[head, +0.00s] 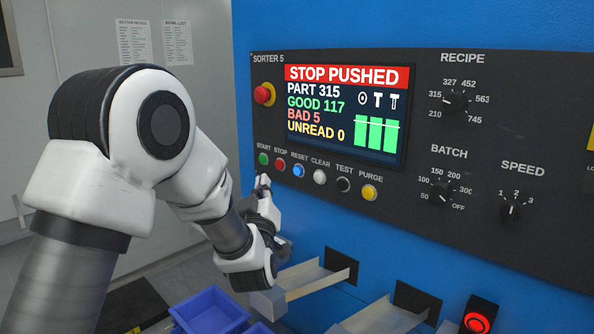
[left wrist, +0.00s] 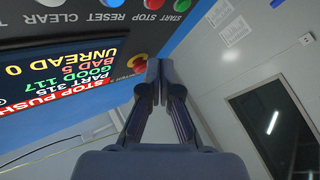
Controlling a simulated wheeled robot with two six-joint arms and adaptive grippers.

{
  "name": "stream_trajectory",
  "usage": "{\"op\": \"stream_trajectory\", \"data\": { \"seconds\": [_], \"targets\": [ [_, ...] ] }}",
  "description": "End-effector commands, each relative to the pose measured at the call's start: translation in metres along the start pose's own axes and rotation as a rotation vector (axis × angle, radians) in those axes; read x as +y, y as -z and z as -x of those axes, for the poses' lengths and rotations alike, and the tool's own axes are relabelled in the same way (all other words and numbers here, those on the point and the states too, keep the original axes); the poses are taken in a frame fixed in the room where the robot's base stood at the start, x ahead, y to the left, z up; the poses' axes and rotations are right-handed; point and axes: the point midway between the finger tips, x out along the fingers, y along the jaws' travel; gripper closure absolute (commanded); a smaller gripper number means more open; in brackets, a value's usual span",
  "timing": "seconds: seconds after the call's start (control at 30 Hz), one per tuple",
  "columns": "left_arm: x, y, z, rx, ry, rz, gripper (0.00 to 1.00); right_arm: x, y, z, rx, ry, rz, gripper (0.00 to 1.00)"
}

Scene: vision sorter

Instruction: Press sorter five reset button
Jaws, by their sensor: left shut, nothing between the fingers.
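The sorter 5 panel (head: 480,150) is black and set on a blue cabinet. Its blue reset button (head: 298,171) sits in the row under the screen, between the red stop button (head: 280,164) and the white clear button (head: 319,177). In the left wrist view, which is upside down, the reset button (left wrist: 114,3) is cut by the top edge. My left gripper (head: 263,181) is shut and empty, just below the green start button (head: 263,159) and left of reset. Its closed fingertips (left wrist: 158,66) also show in the wrist view. I cannot tell whether they touch the panel.
The screen (head: 345,112) reads STOP PUSHED. A red mushroom button (head: 264,94) on yellow stands out left of it. Test (head: 343,185) and purge (head: 369,193) buttons lie right of clear. Below are metal chutes (head: 318,277), blue bins (head: 211,309) and a lit red button (head: 478,321).

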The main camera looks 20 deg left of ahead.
Motion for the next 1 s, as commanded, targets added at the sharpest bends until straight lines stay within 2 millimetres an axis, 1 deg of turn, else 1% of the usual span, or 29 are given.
{"op": "stream_trajectory", "data": {
  "seconds": [0.03, 0.27, 0.37, 0.5, 0.67, 1.0],
  "targets": [
    [0.005, -0.002, -0.005, 0.0, -0.002, -0.001, 1.0, 0.0, 0.0, 0.005, 0.0, 0.0, 0.0, 1.0],
    [0.023, -0.02, -0.029, -0.001, -0.001, -0.001, 1.0, 0.0, 0.0, 0.016, 0.0, 0.0, 0.0, 1.0],
    [0.028, -0.029, -0.038, -0.001, -0.002, 0.0, 1.0, 0.0, 0.0, 0.014, 0.0, 0.0, 0.0, 1.0],
    [0.035, -0.035, -0.047, 0.0, 0.0, 0.001, 1.0, 0.0, 0.0, 0.014, 0.0, 0.0, 0.0, 1.0],
    [0.037, -0.037, -0.05, -0.001, 0.0, 0.001, 1.0, 0.0, 0.0, 0.014, 0.0, 0.0, 0.0, 1.0],
    [0.037, -0.037, -0.05, -0.001, 0.0, 0.001, 1.0, 0.0, 0.0, 0.014, 0.0, 0.0, 0.0, 1.0]
  ]
}}
